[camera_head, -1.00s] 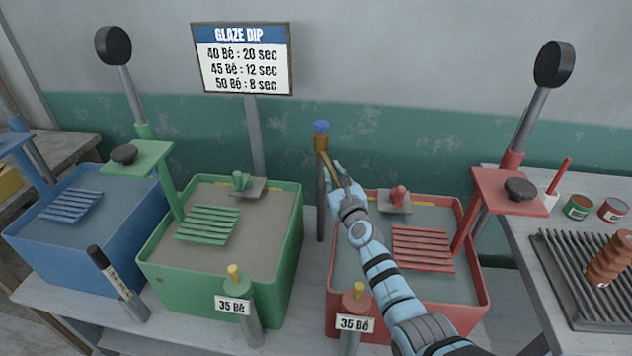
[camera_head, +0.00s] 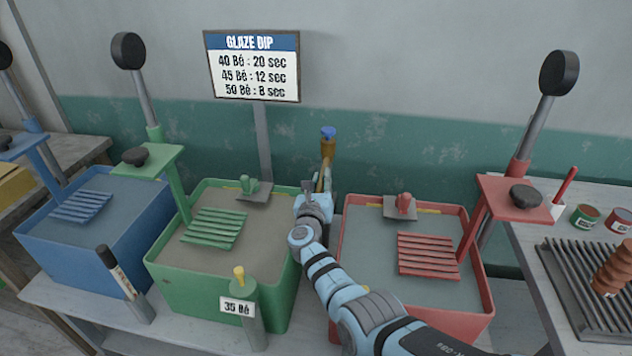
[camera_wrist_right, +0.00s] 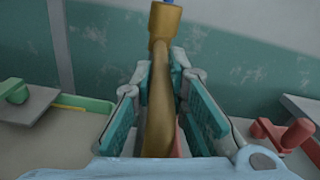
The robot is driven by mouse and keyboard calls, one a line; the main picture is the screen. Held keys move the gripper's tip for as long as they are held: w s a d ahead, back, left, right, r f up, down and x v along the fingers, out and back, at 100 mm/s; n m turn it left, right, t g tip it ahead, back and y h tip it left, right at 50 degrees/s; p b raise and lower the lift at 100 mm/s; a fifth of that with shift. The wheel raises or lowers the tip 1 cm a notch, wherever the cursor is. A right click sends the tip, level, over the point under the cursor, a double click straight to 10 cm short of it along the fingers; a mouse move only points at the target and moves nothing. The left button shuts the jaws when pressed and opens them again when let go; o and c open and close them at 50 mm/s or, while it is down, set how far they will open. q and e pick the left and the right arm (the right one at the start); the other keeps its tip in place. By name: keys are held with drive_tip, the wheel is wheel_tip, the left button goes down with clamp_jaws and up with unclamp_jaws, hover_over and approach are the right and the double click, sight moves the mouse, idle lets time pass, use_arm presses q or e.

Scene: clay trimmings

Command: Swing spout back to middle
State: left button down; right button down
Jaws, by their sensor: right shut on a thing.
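The brass spout (camera_head: 326,172) hangs from a post with a blue knob (camera_head: 328,132), between the green tub (camera_head: 225,290) and the red tub (camera_head: 455,320). It points toward me over the gap between the two tubs. My right gripper (camera_head: 318,192) is on the spout. In the right wrist view the spout (camera_wrist_right: 160,95) runs between the two teal finger pads of my right gripper (camera_wrist_right: 162,100), with its brass joint just beyond them. The spout's near end is hidden by my wrist. My left gripper is not in view.
A blue tub (camera_head: 80,265) stands at the left. Green and red lever stands rise beside their tubs. A ribbed rack (camera_head: 585,290) and glaze tins (camera_head: 585,216) are on the right table. A specimen tube (camera_head: 240,300) stands in front of the green tub.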

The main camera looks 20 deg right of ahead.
sight(318, 191)
drive_tip(key=shift+r, duration=0.2)
drive_tip(key=c, duration=1.7)
unclamp_jaws()
drive_tip(key=shift+w, duration=0.1)
drive_tip(key=shift+o, duration=0.7)
drive_tip(key=shift+w, duration=0.1)
drive_tip(key=shift+s, duration=0.2)
drive_tip(key=shift+s+a+f, duration=0.1)
drive_tip(key=shift+s+a, duration=0.05)
drive_tip(key=shift+s, duration=0.05)
drive_tip(key=v, duration=0.7)
drive_tip(key=shift+a, duration=0.1)
drive_tip(key=shift+w, duration=0.1)
